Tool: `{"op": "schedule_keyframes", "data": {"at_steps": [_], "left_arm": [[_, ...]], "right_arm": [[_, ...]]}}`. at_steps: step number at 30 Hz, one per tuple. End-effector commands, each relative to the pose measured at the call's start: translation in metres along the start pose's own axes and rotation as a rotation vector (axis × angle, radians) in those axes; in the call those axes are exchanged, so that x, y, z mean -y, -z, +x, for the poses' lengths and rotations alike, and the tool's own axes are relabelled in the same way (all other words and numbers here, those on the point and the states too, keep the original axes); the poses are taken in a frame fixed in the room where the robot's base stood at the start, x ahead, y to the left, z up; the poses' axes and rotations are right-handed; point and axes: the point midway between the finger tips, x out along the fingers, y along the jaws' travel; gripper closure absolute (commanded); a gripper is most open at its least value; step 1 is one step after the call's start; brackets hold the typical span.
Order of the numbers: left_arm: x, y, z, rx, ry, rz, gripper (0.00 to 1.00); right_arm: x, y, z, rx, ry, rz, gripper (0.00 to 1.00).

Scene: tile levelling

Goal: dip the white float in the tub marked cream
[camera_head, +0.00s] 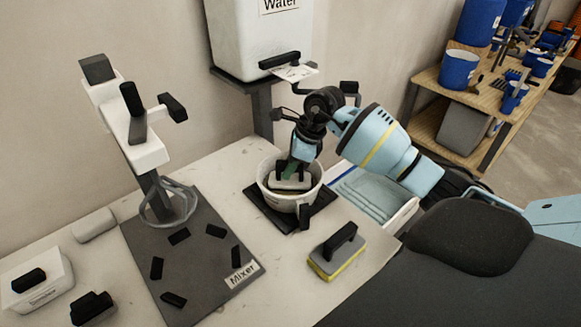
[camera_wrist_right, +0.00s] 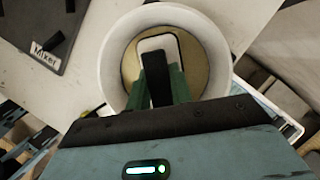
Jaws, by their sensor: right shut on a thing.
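A white float (camera_head: 290,185) with a black handle is down inside a round white tub (camera_head: 276,201) in the head view. My right gripper (camera_head: 293,168) reaches into the tub from above and is shut on the float's handle. In the right wrist view the float's pale plate (camera_wrist_right: 151,43) lies inside the tub's rim (camera_wrist_right: 112,62), with tan-cream material around it. The green fingers (camera_wrist_right: 158,88) are on either side of the black handle. I cannot tell how deep the plate sits. No marking on the tub is readable. My left gripper is not in view.
A yellow-bottomed float (camera_head: 338,253) lies on the table right of the tub. A mixer (camera_head: 140,125) stands on a grey mat (camera_head: 205,272) to the left. A water tank (camera_head: 258,40) is behind. A tray (camera_head: 375,192) lies under my right arm.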

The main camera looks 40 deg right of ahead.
Motion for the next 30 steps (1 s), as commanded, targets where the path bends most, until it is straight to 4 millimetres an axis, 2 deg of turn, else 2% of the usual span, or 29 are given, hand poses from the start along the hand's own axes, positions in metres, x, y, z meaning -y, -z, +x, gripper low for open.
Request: {"op": "schedule_keyframes", "data": {"at_steps": [1,6,30], "left_arm": [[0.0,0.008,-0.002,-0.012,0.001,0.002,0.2],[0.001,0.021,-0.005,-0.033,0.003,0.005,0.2],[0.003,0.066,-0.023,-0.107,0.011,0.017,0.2]], "right_arm": [[0.001,-0.004,-0.01,0.004,0.006,-0.002,1.0],[0.001,-0.01,-0.024,0.005,0.006,-0.002,1.0],[0.001,-0.036,-0.087,0.005,0.006,-0.002,1.0]]}}
